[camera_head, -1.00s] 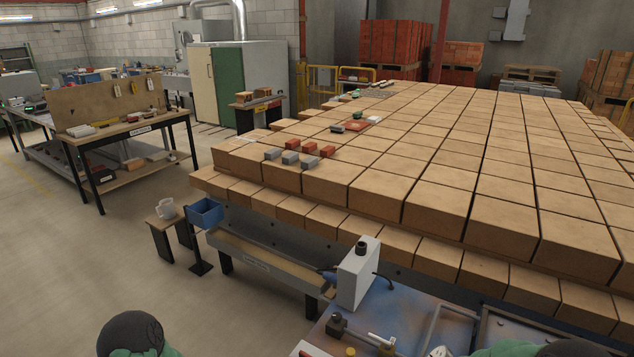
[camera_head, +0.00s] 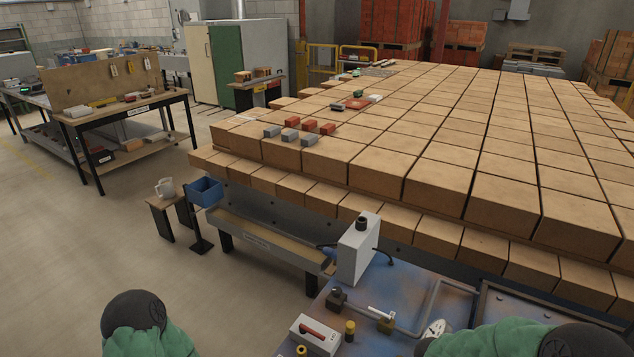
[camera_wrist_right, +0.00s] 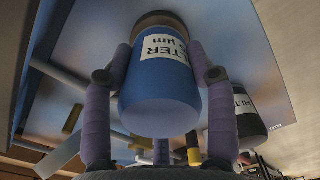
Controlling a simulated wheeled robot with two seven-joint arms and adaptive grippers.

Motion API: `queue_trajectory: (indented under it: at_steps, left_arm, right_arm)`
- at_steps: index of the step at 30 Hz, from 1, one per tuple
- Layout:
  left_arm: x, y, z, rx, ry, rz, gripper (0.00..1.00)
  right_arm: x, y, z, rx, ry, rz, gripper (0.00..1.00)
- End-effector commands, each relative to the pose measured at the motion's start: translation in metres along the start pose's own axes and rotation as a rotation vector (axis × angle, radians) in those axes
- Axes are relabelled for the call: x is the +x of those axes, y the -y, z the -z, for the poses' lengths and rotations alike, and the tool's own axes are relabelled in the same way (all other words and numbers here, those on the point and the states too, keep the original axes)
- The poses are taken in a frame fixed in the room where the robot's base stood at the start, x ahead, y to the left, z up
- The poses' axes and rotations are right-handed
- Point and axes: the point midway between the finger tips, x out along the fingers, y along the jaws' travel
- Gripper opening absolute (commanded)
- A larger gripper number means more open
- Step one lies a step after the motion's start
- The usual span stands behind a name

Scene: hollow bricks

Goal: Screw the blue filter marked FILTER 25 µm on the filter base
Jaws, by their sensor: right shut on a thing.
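A blue filter (camera_wrist_right: 160,85) fills the middle of the right wrist view. Its white label reads in part "LTER" and "µm"; the number is hidden. My right gripper (camera_wrist_right: 160,78) is shut on it, with one purple finger on each side. Its far end is dark, and I cannot tell whether it touches anything. A dark filter-like cylinder (camera_wrist_right: 249,122) with a white label stands behind the right finger. In the head view, a pipe with a brass-coloured block (camera_head: 386,325) lies on the blue bench; I cannot make out the filter base for sure. My left gripper is out of view.
A white box with a red handle (camera_head: 316,333) and a black-and-yellow cylinder (camera_head: 350,331) stand on the bench (camera_head: 400,283). A grey upright box (camera_head: 357,250) stands at its back left. Beyond are stacked bricks (camera_head: 375,167) and a blue bin (camera_head: 205,192).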

Motion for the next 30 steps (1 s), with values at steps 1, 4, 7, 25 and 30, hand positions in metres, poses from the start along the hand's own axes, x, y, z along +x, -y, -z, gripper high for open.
queue_trajectory:
  at_steps: [1,4,7,25,30]
  left_arm:
    - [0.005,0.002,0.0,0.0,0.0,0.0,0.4]
    - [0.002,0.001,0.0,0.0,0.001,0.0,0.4]
    - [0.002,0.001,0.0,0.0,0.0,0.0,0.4]
    - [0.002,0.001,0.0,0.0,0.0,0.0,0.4]
    - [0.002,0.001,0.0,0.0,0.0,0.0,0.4]
  right_arm:
    - [0.003,0.0,0.001,0.028,-0.001,0.0,0.12]
    - [0.001,0.001,0.0,0.022,0.0,0.001,0.84]
    - [0.0,0.0,0.0,0.021,0.0,0.001,0.84]
    - [-0.046,-0.001,0.001,0.021,-0.003,-0.005,0.84]
    - [-0.08,-0.001,0.001,0.02,-0.003,-0.004,0.84]
